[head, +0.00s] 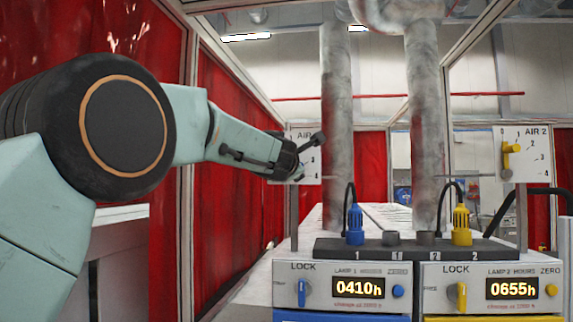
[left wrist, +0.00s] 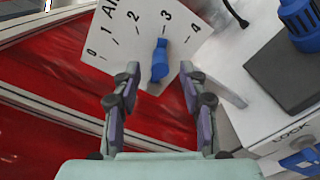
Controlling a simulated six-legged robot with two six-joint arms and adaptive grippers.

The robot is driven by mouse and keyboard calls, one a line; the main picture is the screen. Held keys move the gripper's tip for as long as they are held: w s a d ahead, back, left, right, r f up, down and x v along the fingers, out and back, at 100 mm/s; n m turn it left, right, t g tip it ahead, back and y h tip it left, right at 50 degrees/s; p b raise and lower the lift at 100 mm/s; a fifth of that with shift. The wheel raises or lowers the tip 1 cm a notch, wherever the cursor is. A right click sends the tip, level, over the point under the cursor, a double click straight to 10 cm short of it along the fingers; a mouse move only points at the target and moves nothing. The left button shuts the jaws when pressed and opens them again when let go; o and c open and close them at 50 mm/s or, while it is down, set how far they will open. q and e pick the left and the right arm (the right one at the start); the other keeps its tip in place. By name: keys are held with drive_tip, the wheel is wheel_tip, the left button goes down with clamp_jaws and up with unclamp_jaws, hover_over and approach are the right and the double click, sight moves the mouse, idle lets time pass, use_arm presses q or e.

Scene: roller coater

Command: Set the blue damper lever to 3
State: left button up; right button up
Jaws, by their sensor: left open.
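The blue damper lever (left wrist: 160,60) stands on a white dial plate (left wrist: 205,50) numbered 0 to 4. In the left wrist view its upper end appears near the 3 mark; the exact setting is hard to tell at this slant. My left gripper (left wrist: 159,72) is open, with one finger on each side of the lever's line. The lever shows in the gap at the fingertips, and I see no contact. In the head view my left gripper (head: 311,157) is in front of the AIR 1 plate (head: 304,134) and hides the lever. My right gripper is not in view.
A blue plug (head: 354,226) and a yellow plug (head: 461,226) stand on a dark strip above two lamp-hour panels (head: 345,287). The AIR 2 plate with a yellow lever (head: 509,150) is at the right. Two grey pipes (head: 337,110) rise behind. Red curtains hang at left.

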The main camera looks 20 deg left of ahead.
use_arm(q)
drive_tip(key=v, duration=1)
drive_tip(key=shift+a, duration=0.1)
idle(0.3)
